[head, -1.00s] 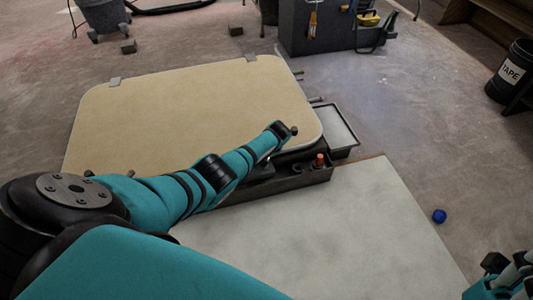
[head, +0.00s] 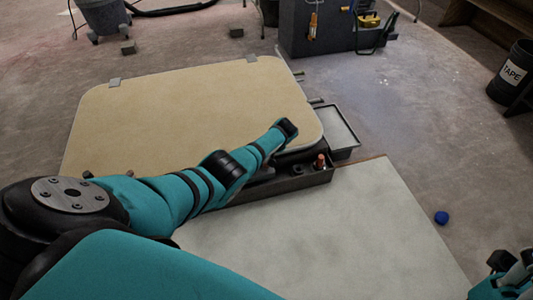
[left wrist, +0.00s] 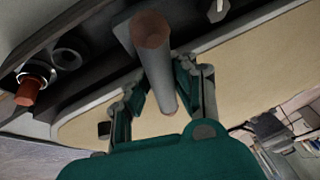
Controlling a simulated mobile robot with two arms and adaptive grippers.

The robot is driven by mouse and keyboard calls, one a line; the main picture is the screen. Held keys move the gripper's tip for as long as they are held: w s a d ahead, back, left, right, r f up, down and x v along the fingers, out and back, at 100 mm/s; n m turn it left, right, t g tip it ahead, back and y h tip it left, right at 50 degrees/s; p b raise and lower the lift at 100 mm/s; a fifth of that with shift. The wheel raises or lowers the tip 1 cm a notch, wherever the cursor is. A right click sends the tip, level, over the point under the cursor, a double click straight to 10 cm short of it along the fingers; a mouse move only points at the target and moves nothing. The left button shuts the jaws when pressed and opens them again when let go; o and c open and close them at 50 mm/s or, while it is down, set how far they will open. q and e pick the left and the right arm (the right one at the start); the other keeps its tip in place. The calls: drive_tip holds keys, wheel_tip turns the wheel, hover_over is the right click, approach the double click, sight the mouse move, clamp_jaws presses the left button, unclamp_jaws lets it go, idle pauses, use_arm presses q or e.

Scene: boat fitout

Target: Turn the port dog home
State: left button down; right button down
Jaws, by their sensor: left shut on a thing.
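The cream hatch panel (head: 190,105) lies at the centre of the head view, and its pale face also shows in the left wrist view (left wrist: 245,75). My left gripper (left wrist: 160,72) is shut on a grey rod-like handle (left wrist: 148,45), which I take for the port dog. The handle has a brownish end and runs between the fingers beside the dark frame. In the head view my left arm reaches over the panel's near right corner and hides this grip. My right gripper (head: 515,275) is at the bottom right corner, partly cut off, and its jaws are unclear.
A dark tray (head: 290,182) with an orange-topped fitting (head: 320,162) runs along the panel's near edge. A pale board (head: 350,230) lies in front, clear on top. A blue ball (head: 441,218) lies on the floor at right.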

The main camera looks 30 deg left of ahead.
use_arm(q)
drive_tip(key=shift+s+a+f, duration=0.2)
drive_tip(key=shift+s+a, duration=0.15)
drive_tip(key=shift+s, duration=0.1)
idle(0.5)
drive_tip(key=c, duration=1.1)
unclamp_jaws()
drive_tip(key=shift+w+d+r, duration=0.2)
drive_tip(key=shift+d, duration=0.05)
drive_tip(key=shift+d+r, duration=0.2)
drive_tip(key=shift+r, duration=0.25)
drive_tip(key=v, duration=1)
drive_tip(key=shift+s+d+r, duration=0.1)
drive_tip(key=shift+s+r, duration=0.1)
drive_tip(key=shift+r, duration=0.15)
